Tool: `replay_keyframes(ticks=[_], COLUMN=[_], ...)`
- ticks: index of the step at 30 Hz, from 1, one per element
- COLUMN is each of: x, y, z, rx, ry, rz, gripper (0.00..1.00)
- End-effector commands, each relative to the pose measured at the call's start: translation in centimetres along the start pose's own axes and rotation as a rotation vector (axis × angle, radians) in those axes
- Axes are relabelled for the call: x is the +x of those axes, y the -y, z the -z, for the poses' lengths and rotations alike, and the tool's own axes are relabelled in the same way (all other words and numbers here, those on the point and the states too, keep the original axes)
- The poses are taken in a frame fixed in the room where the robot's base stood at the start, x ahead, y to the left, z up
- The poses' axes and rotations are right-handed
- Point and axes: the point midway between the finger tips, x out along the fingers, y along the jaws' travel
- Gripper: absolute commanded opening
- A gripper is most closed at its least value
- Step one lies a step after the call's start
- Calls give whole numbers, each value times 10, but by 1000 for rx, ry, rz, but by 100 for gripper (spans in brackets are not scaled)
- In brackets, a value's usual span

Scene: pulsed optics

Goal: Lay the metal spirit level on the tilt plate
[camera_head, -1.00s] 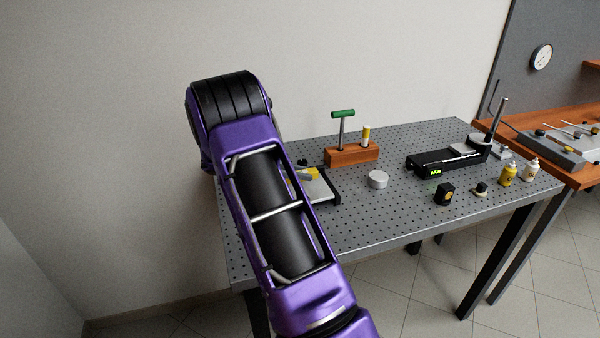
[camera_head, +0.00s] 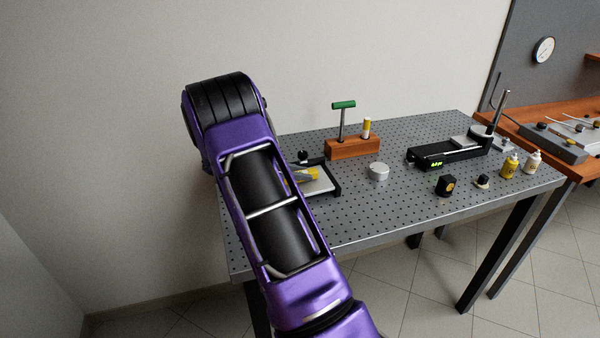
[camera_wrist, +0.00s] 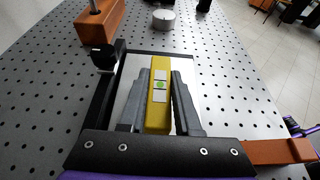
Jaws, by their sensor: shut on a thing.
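The spirit level (camera_wrist: 158,103) is a yellow bar with a green vial in the wrist view. My gripper (camera_wrist: 161,76) is shut on it, with a grey finger on each side. The level is over the pale tilt plate (camera_wrist: 129,78), lined up roughly along it. I cannot tell whether its underside touches the plate. In the head view, the tilt plate (camera_head: 325,184) shows beside my purple arm, with part of the yellow level (camera_head: 305,174) over it. My arm hides the rest of the plate and the gripper.
A wooden block (camera_head: 352,149) with a green-handled tool stands behind the plate. A round silver piece (camera_head: 378,172) sits to its right. A black instrument (camera_head: 447,157), small black parts and two bottles stand farther right. The front of the perforated table (camera_head: 390,215) is clear.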

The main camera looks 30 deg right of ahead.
Motion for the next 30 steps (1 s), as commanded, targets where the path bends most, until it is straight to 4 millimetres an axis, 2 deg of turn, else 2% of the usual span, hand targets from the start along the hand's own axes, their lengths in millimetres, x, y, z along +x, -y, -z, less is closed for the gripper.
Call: replay_keyframes(ticks=[20, 21, 26, 30], x=[2, 2, 2, 2], y=[0, 0, 0, 0], z=[6, 6, 6, 6], rx=[-1, 0, -1, -1], ry=[0, 0, 0, 0], rz=[0, 0, 0, 0], gripper=[0, 39, 67, 67])
